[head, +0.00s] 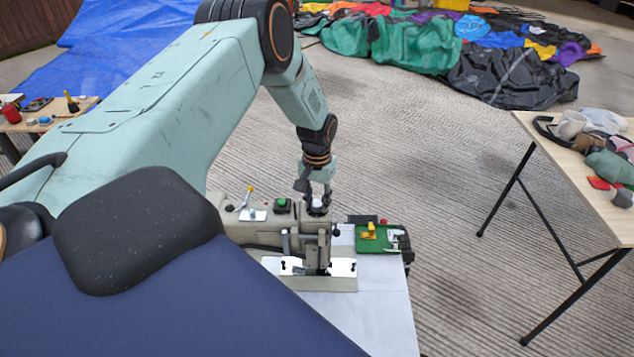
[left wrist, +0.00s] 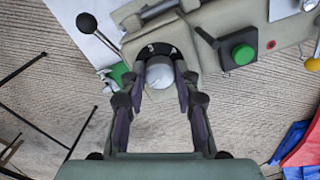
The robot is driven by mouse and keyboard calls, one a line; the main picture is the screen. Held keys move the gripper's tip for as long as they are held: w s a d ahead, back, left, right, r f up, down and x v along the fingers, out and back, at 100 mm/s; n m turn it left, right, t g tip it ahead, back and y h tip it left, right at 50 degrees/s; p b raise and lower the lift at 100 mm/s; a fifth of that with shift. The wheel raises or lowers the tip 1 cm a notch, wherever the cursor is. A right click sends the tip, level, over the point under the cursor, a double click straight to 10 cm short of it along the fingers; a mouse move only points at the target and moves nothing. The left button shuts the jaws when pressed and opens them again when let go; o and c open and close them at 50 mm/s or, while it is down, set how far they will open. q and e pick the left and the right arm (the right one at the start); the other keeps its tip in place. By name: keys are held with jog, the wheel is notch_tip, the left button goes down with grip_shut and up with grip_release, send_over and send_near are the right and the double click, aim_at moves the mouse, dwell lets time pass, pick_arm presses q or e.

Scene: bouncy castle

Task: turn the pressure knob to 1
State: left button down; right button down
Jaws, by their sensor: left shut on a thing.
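The pressure knob is a pale grey round dial (left wrist: 160,74) on the end of the beige sewing machine (left wrist: 215,40). In the left wrist view a dark scale plate with white digits shows behind it; the digits are too small to read surely. My left gripper (left wrist: 161,90) has its two fingers on either side of the knob and is shut on it. In the head view the left gripper (head: 318,193) reaches down from above onto the top of the machine, and the knob shows as a small pale spot between its fingers. My right gripper is not in view.
A green button (left wrist: 243,54) on a black box and a black ball-ended lever (left wrist: 87,23) stand close to the knob. A green plate with a yellow part (head: 375,238) lies to the right. A cluttered table (head: 570,160) stands at the far right.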

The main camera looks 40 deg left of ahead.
aim_at(317, 203)
pick_arm(q)
jog(key=shift+n+p, duration=0.3)
jog(key=shift+n, duration=0.3)
jog(key=c, duration=1)
grip_release()
notch_tip(317, 203, up, 12)
dwell(0.5)
